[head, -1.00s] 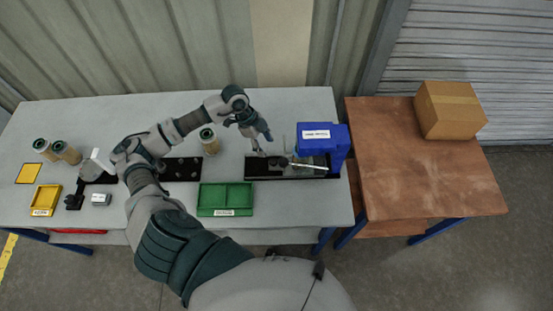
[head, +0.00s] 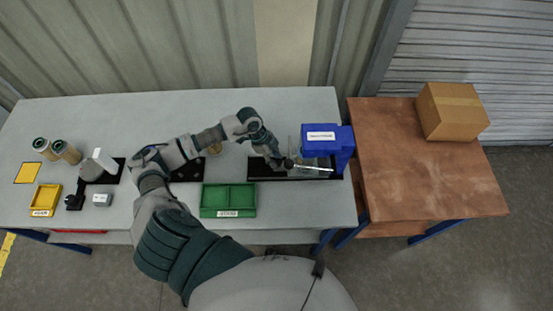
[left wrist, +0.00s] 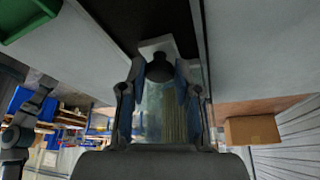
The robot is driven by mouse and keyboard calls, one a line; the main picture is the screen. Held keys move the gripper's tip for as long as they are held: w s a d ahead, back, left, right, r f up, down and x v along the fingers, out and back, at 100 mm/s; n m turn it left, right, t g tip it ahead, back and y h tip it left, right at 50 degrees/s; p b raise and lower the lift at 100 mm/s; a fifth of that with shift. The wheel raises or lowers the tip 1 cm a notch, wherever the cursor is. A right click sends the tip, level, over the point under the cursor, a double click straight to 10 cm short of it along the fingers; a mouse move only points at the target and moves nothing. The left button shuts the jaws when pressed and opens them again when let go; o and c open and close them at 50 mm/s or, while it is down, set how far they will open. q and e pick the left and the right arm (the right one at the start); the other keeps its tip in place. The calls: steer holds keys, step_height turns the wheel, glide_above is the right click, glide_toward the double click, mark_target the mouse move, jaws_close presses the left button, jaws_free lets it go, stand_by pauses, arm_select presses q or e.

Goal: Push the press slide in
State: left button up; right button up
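The press has a blue housing (head: 328,138) with a white label, at the right end of a black base (head: 262,170) on the grey table. A clear guard and a pale rod (head: 313,167) show under and beside the housing. My left gripper (head: 283,162) is low over the base, left of the housing. In the left wrist view, its two fingers (left wrist: 158,85) stand apart on either side of a dark round knob (left wrist: 155,66) on a light block (left wrist: 160,46). I cannot tell whether they touch the knob. My right gripper does not show.
A green tray (head: 228,214) lies in front of my left forearm. A yellow bin (head: 45,198), two cartridges (head: 66,151) and a black fixture (head: 75,200) are at the left. A brown table (head: 430,165) with a cardboard box (head: 452,111) stands right.

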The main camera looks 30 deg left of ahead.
arm_select(q)
steer(key=shift+s+a+f, duration=0.2)
steer(key=shift+a, duration=0.5)
jaws_close()
steer(key=shift+d, duration=0.1)
steer(key=d, duration=0.2)
steer(key=w+d, duration=0.1)
steer(key=d, duration=0.1)
steer(key=w+d, duration=0.1)
steer(key=shift+w+d+r+p, duration=0.15)
steer(key=shift+w+d+p, duration=0.1)
steer(key=shift+d+p, duration=0.15)
steer(key=shift+s, duration=0.1)
steer(key=shift+a, duration=0.15)
steer(key=o, duration=0.8)
jaws_free()
steer(key=shift+w+a, duration=0.2)
steer(key=shift+a, duration=0.05)
steer(key=shift+d, duration=0.2)
steer(key=shift+r, duration=0.2)
steer(key=shift+v, duration=5.7)
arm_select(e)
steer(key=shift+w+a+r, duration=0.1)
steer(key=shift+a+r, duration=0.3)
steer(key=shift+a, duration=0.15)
